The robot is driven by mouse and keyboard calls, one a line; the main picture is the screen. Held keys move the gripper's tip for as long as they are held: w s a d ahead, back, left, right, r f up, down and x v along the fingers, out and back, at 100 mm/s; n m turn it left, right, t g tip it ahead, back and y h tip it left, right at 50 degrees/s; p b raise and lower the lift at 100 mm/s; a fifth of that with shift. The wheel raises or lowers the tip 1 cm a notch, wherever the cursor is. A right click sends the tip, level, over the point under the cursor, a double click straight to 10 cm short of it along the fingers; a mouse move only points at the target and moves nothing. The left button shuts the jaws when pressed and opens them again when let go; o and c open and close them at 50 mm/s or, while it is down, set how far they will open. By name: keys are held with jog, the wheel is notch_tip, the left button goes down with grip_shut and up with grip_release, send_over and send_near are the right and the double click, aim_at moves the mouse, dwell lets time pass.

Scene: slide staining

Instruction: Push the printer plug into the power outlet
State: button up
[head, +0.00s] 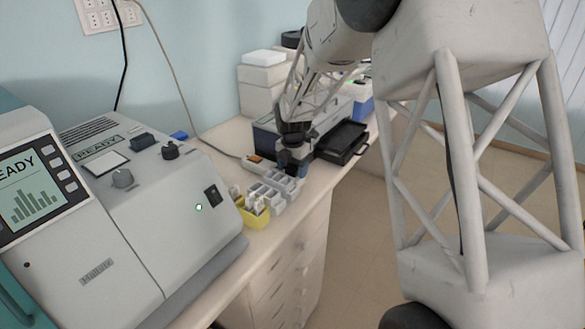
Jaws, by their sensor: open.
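My gripper (291,160) points down over the bench beside a dark blue-grey machine, perhaps the printer (268,138); its fingers are small and dark here. A wall outlet panel (101,17) is at the upper left, with a black cord and a grey cord running down from it. The grey cord reaches a small block with an orange part (256,161), perhaps a power strip, just left of my gripper. I cannot make out the printer plug; my gripper and arm cover part of that area.
A large grey machine with a READY screen (120,205) fills the left. Grey racks (272,187) and a yellow holder (252,214) stand near the bench's front edge. A black tray (342,141) is right of my gripper. White boxes (262,75) stand behind.

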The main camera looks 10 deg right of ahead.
jog(key=shift+r, duration=0.15)
jog(key=shift+r, duration=3.8)
jog(key=shift+s+r, duration=0.2)
jog(key=shift+s, duration=0.05)
jog(key=s+d+r+m, duration=0.1)
jog(key=s+r+m, duration=0.25)
jog(key=s, duration=0.35)
jog(key=s+r+m+t, duration=0.1)
jog(key=s+r+m, duration=0.2)
jog(key=s+m, duration=0.35)
jog(key=s+d+r+m, duration=0.1)
jog(key=s+r+m, duration=0.25)
jog(key=s, duration=0.45)
jog(key=s+f+m+t, duration=0.1)
jog(key=s+m, duration=1.2)
jog(key=s, duration=1)
jog(key=shift+s+d+m+t, duration=0.25)
jog(key=shift+s+m+t, duration=0.05)
jog(key=shift+m, duration=0.05)
